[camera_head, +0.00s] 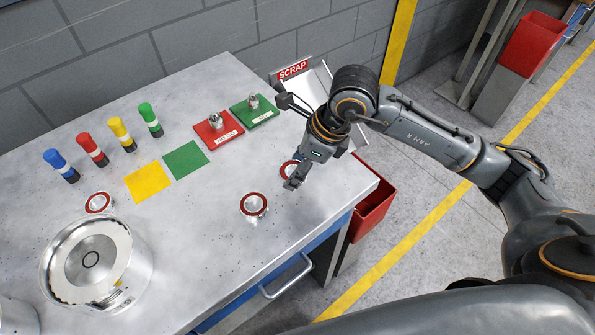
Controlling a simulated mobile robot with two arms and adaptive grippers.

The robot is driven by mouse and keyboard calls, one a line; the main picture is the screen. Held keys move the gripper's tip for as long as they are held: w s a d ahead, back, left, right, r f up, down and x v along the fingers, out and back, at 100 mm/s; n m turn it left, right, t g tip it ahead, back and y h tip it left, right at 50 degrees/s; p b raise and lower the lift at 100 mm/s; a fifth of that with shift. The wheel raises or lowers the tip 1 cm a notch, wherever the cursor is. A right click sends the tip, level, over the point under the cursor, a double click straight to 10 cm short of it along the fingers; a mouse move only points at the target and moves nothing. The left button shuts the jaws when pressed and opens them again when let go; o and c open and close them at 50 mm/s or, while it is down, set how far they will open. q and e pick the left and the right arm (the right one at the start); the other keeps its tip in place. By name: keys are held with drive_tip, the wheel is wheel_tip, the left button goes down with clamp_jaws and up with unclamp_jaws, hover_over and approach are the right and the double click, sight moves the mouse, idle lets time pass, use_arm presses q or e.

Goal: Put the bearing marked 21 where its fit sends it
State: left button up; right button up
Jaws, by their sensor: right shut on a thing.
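Three bearings with red rings are on or over the grey table. One bearing (98,202) lies at the left by the round metal housing (56,262). Another bearing (254,204) lies near the front edge. The third bearing (287,169) is at my right gripper (292,184), which is shut on it and partly hides it. I cannot tell whether it touches the table. No number is readable on any bearing. A red gauge plate (209,137) and a green gauge plate (265,117) each carry a metal plug. My left gripper is not in view.
Yellow (148,182) and green (186,160) squares lie mid-table. Blue, red, yellow and green markers (121,134) stand behind them. A SCRAP sign (293,69) tops a chute at the back right. A red bin (374,213) hangs beyond the right edge. The front middle is clear.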

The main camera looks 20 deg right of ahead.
wheel_tip(320, 180, down, 2)
drive_tip(key=shift+w+f+p, duration=0.15)
drive_tip(key=shift+f+p, duration=0.1)
drive_tip(key=shift+p, duration=0.35)
drive_tip(key=shift+d+f, duration=0.1)
drive_tip(key=shift+f, duration=0.25)
drive_tip(key=shift+f, duration=0.1)
drive_tip(key=shift+f, duration=0.1)
drive_tip(key=o, duration=1.1)
drive_tip(key=shift+f, duration=0.1)
drive_tip(key=o, duration=0.4)
